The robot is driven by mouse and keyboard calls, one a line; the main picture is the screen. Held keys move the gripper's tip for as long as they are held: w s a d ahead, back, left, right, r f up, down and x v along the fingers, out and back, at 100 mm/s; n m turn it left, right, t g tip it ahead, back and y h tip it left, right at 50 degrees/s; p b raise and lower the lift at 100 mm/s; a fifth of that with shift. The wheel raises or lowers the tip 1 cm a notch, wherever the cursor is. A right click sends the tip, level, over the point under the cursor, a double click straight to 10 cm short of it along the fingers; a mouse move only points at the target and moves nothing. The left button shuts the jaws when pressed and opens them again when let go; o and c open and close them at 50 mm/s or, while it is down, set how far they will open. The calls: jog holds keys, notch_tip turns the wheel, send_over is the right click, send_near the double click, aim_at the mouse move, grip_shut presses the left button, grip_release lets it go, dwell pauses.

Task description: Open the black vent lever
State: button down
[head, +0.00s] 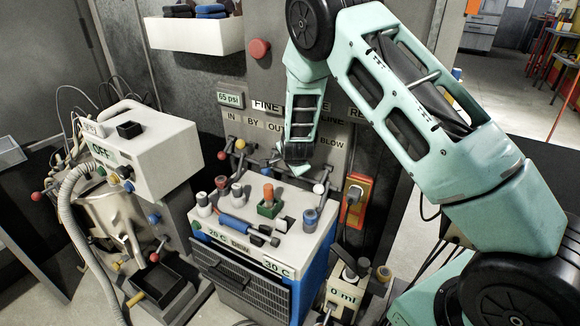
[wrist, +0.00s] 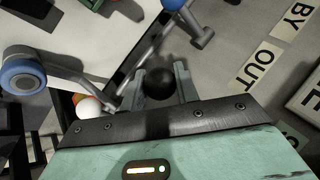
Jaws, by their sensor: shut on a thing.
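The black vent lever shows as a round black ball knob (wrist: 159,84) in the wrist view, close to the grey panel. My gripper (wrist: 161,88) is shut on it, one grey finger on either side of the ball. In the head view my gripper (head: 297,163) reaches down to the row of valve levers under the labels. There the black knob is hidden behind my gripper, and the angle of its lever arm cannot be told.
A white-topped blue unit (head: 210,225) with bottles and tools stands close below. An orange switch box (head: 355,199) is at the right.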

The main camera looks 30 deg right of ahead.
jog(key=shift+w+d+r, duration=0.2)
jog(key=shift+w+r, duration=0.1)
jog(key=shift+r, duration=0.35)
jog(key=shift+w+r, duration=0.1)
jog(key=shift+r, duration=0.05)
jog(key=c, duration=1.1)
grip_release()
jog(key=shift+o, duration=0.2)
jog(key=shift+f, duration=0.2)
jog(key=shift+s, duration=0.2)
jog(key=shift+s+a+r, duration=0.1)
jog(key=shift+s+r, duration=0.1)
jog(key=shift+r, duration=0.05)
jog(key=v, duration=1.6)
jog(key=shift+s+r+p, duration=0.2)
jog(key=shift+r+p, duration=0.05)
jog(key=shift+p, duration=0.2)
jog(key=shift+a, duration=0.1)
